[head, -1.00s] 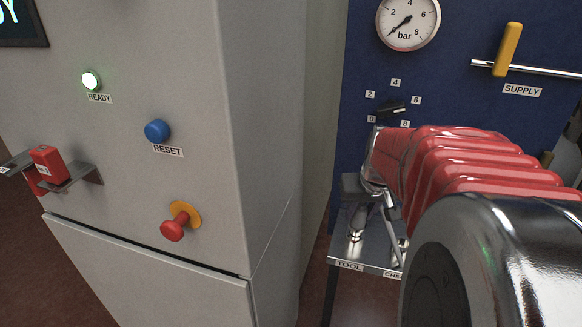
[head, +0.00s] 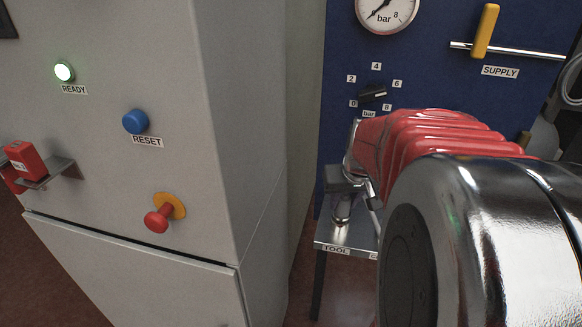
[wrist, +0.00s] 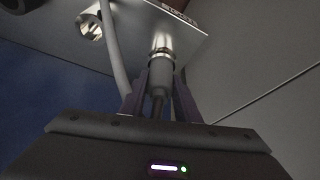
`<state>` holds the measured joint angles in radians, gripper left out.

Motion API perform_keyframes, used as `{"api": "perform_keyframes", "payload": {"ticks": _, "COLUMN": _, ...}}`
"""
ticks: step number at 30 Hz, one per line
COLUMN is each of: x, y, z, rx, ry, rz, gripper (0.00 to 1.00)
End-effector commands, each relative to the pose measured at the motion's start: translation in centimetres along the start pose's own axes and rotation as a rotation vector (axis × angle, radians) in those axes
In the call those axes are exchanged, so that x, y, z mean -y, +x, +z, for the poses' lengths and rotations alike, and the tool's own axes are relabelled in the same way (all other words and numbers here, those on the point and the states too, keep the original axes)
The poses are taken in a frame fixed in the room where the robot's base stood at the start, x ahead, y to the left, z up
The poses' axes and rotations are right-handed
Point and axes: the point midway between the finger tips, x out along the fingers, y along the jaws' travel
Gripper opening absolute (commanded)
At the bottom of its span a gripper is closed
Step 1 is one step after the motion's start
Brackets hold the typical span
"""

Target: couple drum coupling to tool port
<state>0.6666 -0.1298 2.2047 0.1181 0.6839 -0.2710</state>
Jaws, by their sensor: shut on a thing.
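The drum coupling (wrist: 160,79) is a grey sleeve with a hose trailing from it in the wrist view. My gripper (wrist: 161,88) is shut on it, with a dark finger on each side. The coupling lines up with the shiny metal tool port (wrist: 160,43) on the metal shelf and appears to meet it end to end. I cannot tell whether it is locked. In the head view a silver fitting (head: 342,211) stands above the TOOL label (head: 336,249); my arm hides most of the gripper there.
A second shiny fitting (wrist: 90,27) and a pale hose (wrist: 113,50) are beside the port. The blue panel (head: 340,50) behind carries a gauge (head: 386,8), a bar knob (head: 373,93) and a yellow supply lever (head: 486,30). A grey cabinet (head: 215,200) stands close on the left.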

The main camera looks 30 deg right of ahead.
Motion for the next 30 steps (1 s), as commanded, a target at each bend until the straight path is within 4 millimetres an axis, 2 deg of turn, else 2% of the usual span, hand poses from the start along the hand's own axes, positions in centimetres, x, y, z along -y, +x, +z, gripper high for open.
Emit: {"api": "perform_keyframes", "payload": {"ticks": 30, "x": 0.01, "y": 0.67, "z": 0.36, "rx": 0.004, "ry": 0.000, "rz": 0.000, "gripper": 0.03}}
